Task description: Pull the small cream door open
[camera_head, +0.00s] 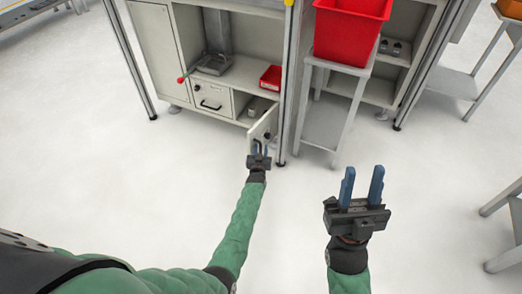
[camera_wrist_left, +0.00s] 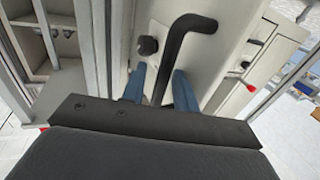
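The small cream door (camera_head: 263,124) is at the lower right of the cabinet, beside the metal post. It stands angled out from the cabinet front, with part of the compartment showing to its left. In the left wrist view the door (camera_wrist_left: 208,62) carries a black bar handle (camera_wrist_left: 178,48) and a dark round knob (camera_wrist_left: 148,45). My left gripper (camera_head: 259,150) is at the door; its blue fingers (camera_wrist_left: 160,90) lie either side of the handle, with gaps visible. It looks open around the handle. My right gripper (camera_head: 361,186) is open and empty, away from the cabinet.
A cream drawer (camera_head: 211,98) with a black handle is left of the door. A red tray (camera_head: 271,78) sits on the shelf above. A big red bin (camera_head: 350,30) rests on a grey stand (camera_head: 325,122) to the right. The floor in front is clear.

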